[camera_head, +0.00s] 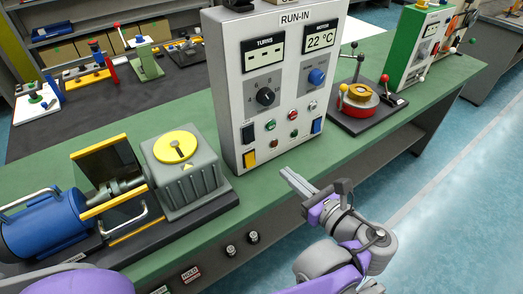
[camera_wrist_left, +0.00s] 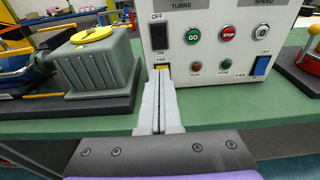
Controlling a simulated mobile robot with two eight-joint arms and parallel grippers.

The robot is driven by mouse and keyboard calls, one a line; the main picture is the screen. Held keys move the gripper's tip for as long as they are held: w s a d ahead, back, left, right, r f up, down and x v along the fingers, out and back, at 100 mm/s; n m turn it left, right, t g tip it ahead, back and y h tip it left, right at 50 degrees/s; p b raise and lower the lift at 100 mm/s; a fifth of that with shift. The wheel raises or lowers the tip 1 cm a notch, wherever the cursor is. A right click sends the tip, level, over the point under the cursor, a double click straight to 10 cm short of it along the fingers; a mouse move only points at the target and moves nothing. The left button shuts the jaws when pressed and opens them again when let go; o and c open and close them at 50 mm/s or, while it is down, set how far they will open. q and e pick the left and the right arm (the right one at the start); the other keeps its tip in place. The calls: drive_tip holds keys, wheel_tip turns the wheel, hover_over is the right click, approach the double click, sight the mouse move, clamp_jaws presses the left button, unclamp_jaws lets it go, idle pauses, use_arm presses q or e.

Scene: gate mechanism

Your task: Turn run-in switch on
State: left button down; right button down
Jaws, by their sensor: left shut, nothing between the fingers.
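The RUN-IN panel (camera_head: 228,75) is a tall grey-white box on the green bench. Its black rocker switch (camera_head: 248,134) is at the lower left of the front; in the left wrist view the rocker (camera_wrist_left: 161,33) has OFF above it and ON below it. Right under it is a yellow switch (camera_head: 249,158) marked FWD, whose lower part the fingers hide in the left wrist view. My left gripper (camera_head: 286,174) is shut and empty, in front of the panel's lower edge. In the left wrist view its fingertips (camera_wrist_left: 159,84) point toward the panel, below the black rocker. My right gripper is out of view.
Green GO (camera_wrist_left: 193,34) and red STOP (camera_wrist_left: 229,33) buttons sit right of the rocker. A blue FAN switch (camera_wrist_left: 261,66) is at the panel's lower right. A grey gearbox (camera_head: 186,175) with a blue motor (camera_head: 45,225) stands left. A red-and-yellow device (camera_head: 358,99) stands right.

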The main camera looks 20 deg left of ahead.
sight(250, 142)
use_arm(q)
drive_tip(key=x, duration=1.4)
drive_tip(key=shift+w+a+f+b, duration=0.2)
drive_tip(key=shift+f+b, duration=0.15)
drive_tip(key=shift+b, duration=0.4)
drive_tip(key=shift+r, duration=0.25)
